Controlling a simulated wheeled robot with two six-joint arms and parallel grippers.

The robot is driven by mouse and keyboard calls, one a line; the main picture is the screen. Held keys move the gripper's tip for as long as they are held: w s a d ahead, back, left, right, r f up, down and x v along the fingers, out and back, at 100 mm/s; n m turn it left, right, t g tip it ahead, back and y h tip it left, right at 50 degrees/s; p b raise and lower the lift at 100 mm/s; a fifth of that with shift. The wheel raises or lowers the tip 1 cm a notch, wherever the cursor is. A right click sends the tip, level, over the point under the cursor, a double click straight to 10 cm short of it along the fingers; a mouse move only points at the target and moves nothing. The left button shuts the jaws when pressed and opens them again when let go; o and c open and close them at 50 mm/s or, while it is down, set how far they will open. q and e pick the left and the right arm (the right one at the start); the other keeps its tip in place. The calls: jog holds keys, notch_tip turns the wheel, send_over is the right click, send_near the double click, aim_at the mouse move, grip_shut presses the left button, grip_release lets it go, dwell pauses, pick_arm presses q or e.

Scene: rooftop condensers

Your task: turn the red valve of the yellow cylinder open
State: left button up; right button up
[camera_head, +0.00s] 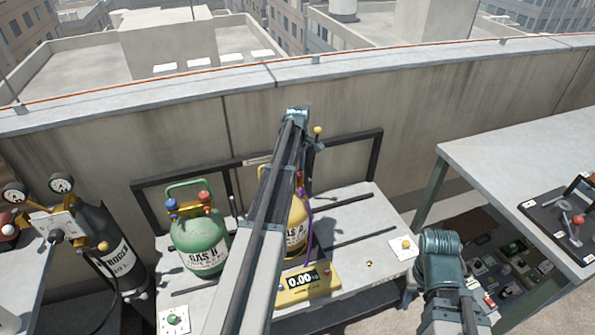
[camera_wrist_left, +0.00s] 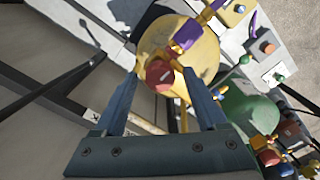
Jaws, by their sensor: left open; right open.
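The yellow cylinder (camera_head: 297,222) stands on the grey table, largely hidden behind my left arm in the head view. In the left wrist view its rounded yellow top (camera_wrist_left: 200,62) fills the upper middle. The red valve (camera_wrist_left: 159,75) shows there, between the tips of my open left gripper (camera_wrist_left: 160,84); I cannot tell whether the fingers touch it. A purple fitting (camera_wrist_left: 187,35) sits beside the red valve, and a purple hose (camera_head: 309,222) hangs down the cylinder's right side. My right gripper (camera_head: 412,286) is low at the right, apart from the cylinder, its fingers hard to make out.
A green cylinder (camera_head: 199,243) with blue and red valves stands close left of the yellow one. A yellow scale (camera_head: 307,284) reading 0.00 is in front. A dark nitrogen cylinder (camera_head: 108,250) with gauges is at left. A grey bench (camera_head: 500,165) is at right; a wall runs behind.

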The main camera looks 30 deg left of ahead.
aim_at(297, 172)
pick_arm(q)
jog(key=shift+r, duration=0.1)
notch_tip(297, 172, up, 14)
jog(key=p, duration=1.3)
jog(key=shift+f+p, duration=0.2)
jog(key=shift+p, duration=0.2)
jog(key=s+d+f+m+b, duration=0.1)
jog(key=s+d+m, duration=0.4)
jog(key=d, duration=0.6)
jog(key=s+d+f+m+b, duration=0.1)
jog(key=s+d+m, duration=0.4)
jog(key=d, duration=0.6)
jog(key=s+d+f+m+y+b, duration=0.1)
jog(key=s+d+m, duration=1.1)
jog(key=s+d, duration=0.3)
jog(key=shift+s+f+m+b, duration=0.3)
jog(key=shift+s+f+b, duration=0.1)
jog(key=shift+s, duration=0.75)
